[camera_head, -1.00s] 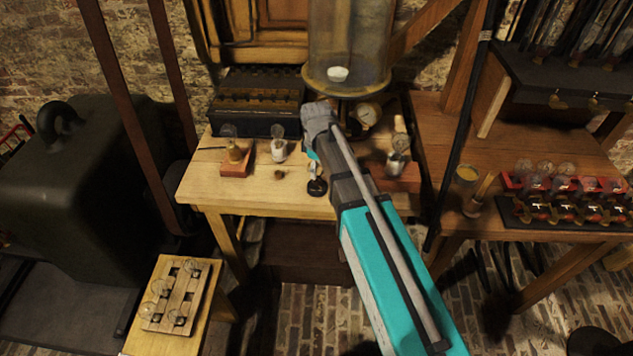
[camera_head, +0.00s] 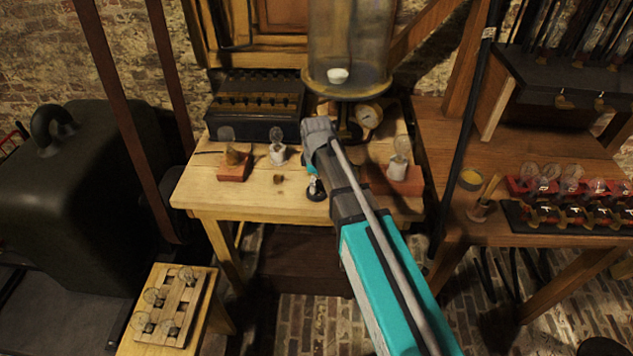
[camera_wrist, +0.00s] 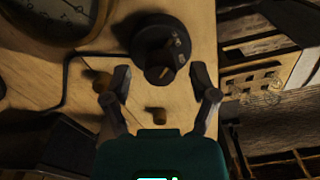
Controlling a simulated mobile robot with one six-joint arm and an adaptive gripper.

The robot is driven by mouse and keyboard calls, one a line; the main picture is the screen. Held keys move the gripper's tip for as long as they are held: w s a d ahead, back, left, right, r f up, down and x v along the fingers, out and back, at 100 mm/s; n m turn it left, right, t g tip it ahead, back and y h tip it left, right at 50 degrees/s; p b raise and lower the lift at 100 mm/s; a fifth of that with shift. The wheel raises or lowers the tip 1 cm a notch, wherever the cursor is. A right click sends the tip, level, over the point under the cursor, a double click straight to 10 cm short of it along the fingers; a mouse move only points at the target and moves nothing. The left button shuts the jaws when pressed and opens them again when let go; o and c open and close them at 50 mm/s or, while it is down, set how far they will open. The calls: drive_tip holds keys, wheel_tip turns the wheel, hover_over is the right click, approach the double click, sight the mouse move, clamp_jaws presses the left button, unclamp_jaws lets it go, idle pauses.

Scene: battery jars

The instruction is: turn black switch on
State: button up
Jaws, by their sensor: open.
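A round black switch (camera_wrist: 155,42) with a raised knob is mounted on the light wooden tabletop. In the wrist view it sits ahead of and between my fingertips, apart from them. In the head view the black switch (camera_head: 315,190) shows near the table's front edge, just below my wrist. My gripper (camera_wrist: 163,82) is open and empty, its two fingers spread over the tabletop. In the head view my wrist hides most of the fingers. Whether the switch is on or off, I cannot tell.
Bulbs on bases (camera_head: 277,150) and a small wooden knob (camera_head: 279,179) stand left of my wrist; a bulb on a red block (camera_head: 404,172) stands right. A gauge (camera_head: 368,116) and glass jar (camera_head: 347,50) are behind. A dark box (camera_head: 256,108) is at the back left.

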clamp_jaws()
drive_tip(key=shift+m, duration=0.3)
drive_tip(key=m, duration=0.3)
drive_tip(key=shift+m, duration=0.4)
drive_tip(key=m, duration=0.3)
drive_tip(key=shift+m, duration=0.3)
drive_tip(key=m, duration=0.4)
drive_tip(key=shift+m, duration=0.3)
drive_tip(key=m, duration=0.5)
drive_tip(key=shift+d, duration=0.1)
